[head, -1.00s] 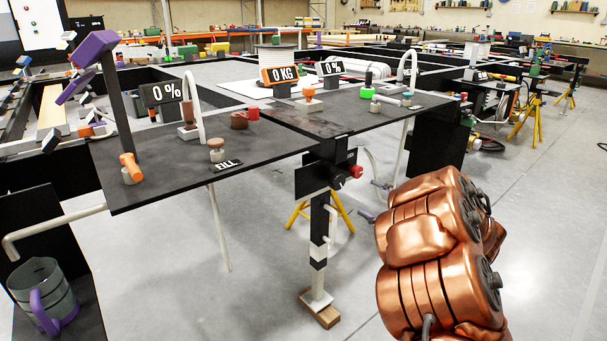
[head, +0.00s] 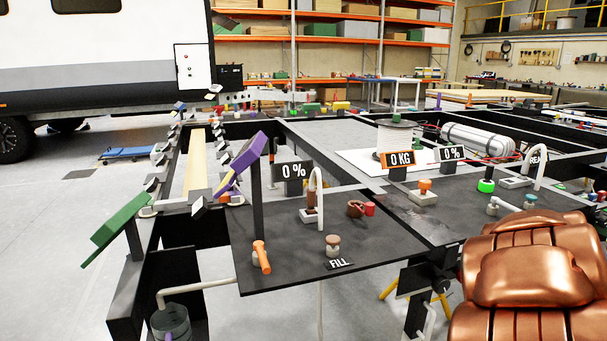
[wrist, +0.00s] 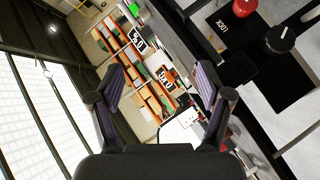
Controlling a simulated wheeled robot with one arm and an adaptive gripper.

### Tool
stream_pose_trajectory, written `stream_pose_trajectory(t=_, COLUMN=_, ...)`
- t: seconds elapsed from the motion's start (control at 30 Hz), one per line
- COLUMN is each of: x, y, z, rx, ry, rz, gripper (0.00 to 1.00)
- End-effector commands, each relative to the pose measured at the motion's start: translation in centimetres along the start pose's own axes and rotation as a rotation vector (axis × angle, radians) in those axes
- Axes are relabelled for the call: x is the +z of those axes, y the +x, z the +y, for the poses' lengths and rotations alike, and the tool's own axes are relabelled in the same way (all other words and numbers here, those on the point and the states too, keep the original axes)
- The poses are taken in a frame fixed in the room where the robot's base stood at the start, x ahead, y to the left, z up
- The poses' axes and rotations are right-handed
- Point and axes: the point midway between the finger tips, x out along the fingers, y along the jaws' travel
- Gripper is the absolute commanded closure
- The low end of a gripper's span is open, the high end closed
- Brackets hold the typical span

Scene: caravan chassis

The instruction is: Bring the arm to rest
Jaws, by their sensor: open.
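My gripper (wrist: 160,95) shows in the wrist view with its two dark fingers spread wide apart. Nothing is between the fingers. The wrist view is steeply tilted. Beyond the fingers are orange shelves and digital display signs, and the chassis frame is to the right. In the head view, copper-coloured links of my arm fill the lower right corner. The gripper itself is outside the head view.
A grey bucket (head: 171,325) stands low at left. Clear floor (head: 75,215) lies left of the chassis.

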Motion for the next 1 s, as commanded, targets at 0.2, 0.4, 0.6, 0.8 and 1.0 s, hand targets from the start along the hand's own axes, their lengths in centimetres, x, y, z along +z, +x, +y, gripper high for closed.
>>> stream_pose_trajectory(t=0.2, x=-2.5, y=-5.6, z=2.9, rx=-0.038, ry=0.148, rz=-0.190, gripper=0.22)
stream_pose_trajectory(t=0.4, x=-4.0, y=-11.5, z=2.3, rx=-0.128, ry=0.286, rz=-0.364, gripper=0.22)
stream_pose_trajectory(t=0.6, x=-6.0, y=-18.6, z=0.1, rx=-0.271, ry=0.404, rz=-0.530, gripper=0.22)
stream_pose_trajectory(t=0.8, x=-8.3, y=-27.5, z=-2.9, rx=-0.465, ry=0.475, rz=-0.703, gripper=0.22)
stream_pose_trajectory(t=1.0, x=-10.6, y=-37.9, z=-5.4, rx=-0.690, ry=0.480, rz=-0.872, gripper=0.22)
